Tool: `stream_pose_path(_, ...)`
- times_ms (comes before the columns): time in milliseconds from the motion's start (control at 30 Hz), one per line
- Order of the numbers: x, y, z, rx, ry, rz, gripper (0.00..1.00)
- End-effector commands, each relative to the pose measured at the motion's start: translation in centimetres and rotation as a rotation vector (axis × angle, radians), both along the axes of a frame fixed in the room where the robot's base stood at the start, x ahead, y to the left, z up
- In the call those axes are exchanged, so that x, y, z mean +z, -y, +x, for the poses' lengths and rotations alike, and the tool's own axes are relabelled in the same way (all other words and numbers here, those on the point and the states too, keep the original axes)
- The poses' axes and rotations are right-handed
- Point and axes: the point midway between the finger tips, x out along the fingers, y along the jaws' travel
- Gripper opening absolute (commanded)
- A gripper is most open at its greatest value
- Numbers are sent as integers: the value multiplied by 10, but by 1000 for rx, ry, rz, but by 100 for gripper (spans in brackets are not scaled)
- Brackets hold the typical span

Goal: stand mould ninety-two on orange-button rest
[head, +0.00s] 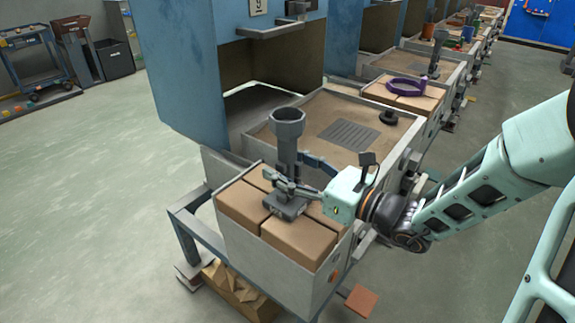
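A grey mould (288,128) with a wide cup-shaped top, a narrow stem and a flat foot stands upright on the brick-topped rest (240,203) of the nearest station. A small plate shows on its foot, but its number is too small to read. My gripper (286,171) reaches in from the right, with its fingers around the stem. I cannot tell whether they press on it. A small orange button (333,276) shows on the rest's front side.
Behind the rest is a sandy tray (341,105) with a grate and a dark ring (388,117). A blue furnace housing (180,70) rises at the back left. A purple ring (405,86) lies on the neighbouring rest.

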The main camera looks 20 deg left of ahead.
Motion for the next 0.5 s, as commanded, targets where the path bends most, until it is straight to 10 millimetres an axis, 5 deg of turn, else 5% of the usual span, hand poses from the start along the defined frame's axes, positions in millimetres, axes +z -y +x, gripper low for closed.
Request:
stream_pose_path(333, 5, 0, 0, 0, 1, 0, 58)
stream_pose_path(500, 5, 24, -8, -6, -2, -1, 58)
